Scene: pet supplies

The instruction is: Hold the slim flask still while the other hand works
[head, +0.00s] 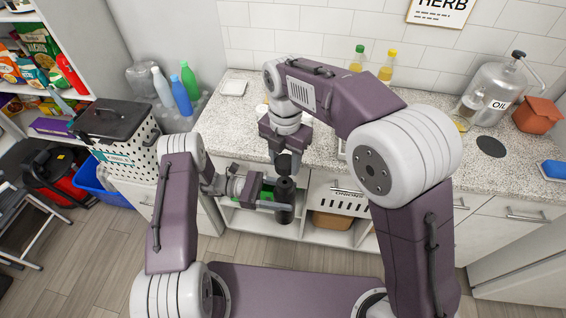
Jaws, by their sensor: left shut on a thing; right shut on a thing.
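The slim flask (285,204) is a dark, nearly black cylinder. It stands roughly upright in the air in front of the counter's edge, at the middle of the head view. My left gripper (276,191) comes in from the left and is shut on the flask's body from the side. My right gripper (285,166) points down from above and is shut at the flask's top end. Whether it grips a separate cap or the flask itself cannot be told. The fingers hide part of the flask.
A speckled counter (235,140) runs behind the grippers, with open shelves and a white basket (345,200) below. On it are an oil jar (490,95), an orange pot (538,114) and a blue item (552,169). Bottles (182,94) and a perforated bin (128,150) stand left.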

